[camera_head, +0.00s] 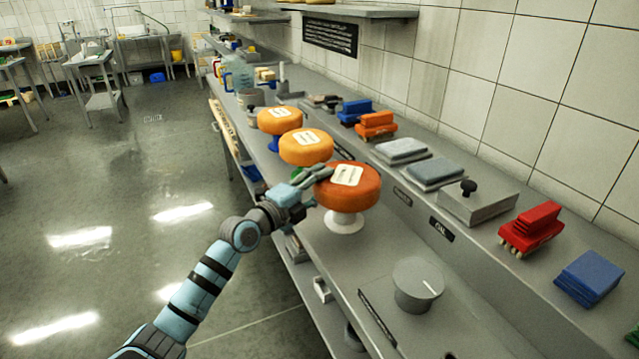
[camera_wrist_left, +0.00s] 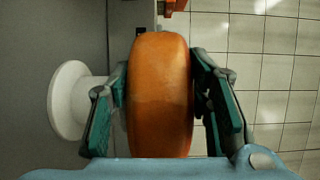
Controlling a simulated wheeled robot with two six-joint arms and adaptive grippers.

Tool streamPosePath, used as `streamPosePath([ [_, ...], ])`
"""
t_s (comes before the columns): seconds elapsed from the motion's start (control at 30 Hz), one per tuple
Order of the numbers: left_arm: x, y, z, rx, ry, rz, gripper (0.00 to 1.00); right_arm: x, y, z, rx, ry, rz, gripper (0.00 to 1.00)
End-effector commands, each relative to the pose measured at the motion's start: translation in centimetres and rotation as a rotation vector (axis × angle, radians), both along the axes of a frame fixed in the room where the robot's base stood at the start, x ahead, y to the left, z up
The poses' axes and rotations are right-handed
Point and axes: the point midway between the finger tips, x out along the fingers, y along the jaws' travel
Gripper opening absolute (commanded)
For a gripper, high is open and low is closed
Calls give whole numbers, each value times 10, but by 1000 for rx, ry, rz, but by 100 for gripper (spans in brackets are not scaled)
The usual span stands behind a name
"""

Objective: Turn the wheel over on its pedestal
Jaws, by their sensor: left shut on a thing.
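A dark orange cheese wheel (camera_head: 352,186) with a white label on its upper face is over a white pedestal (camera_head: 344,222), near the counter's front edge. It lies about level. My left gripper (camera_head: 318,181) reaches it from the left and is shut on it, one finger over the top face. In the left wrist view the wheel (camera_wrist_left: 160,98) sits between both fingers, with the pedestal (camera_wrist_left: 66,100) to the left, partly behind one finger. I cannot tell whether the wheel touches the pedestal. My right gripper is not in view.
Two lighter orange wheels, a middle one (camera_head: 306,148) and a far one (camera_head: 279,121), stand close behind on the counter. A grey round knob-like block (camera_head: 417,285) is nearer. Brushes, pads and a metal box (camera_head: 478,203) line the raised ledge by the tiled wall.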

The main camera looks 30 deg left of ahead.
Motion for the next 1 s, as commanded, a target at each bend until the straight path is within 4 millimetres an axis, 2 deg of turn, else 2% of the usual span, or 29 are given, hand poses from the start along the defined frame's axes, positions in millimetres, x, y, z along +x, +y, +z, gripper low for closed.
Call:
streamPosePath([
  [0.87,0,0,-2,-2,-7,-1,0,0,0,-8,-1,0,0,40],
  [0.9,0,0,-2,-2,-7,-1,49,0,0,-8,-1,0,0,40],
  [1.0,0,0,-2,-2,-6,0,65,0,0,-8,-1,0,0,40],
])
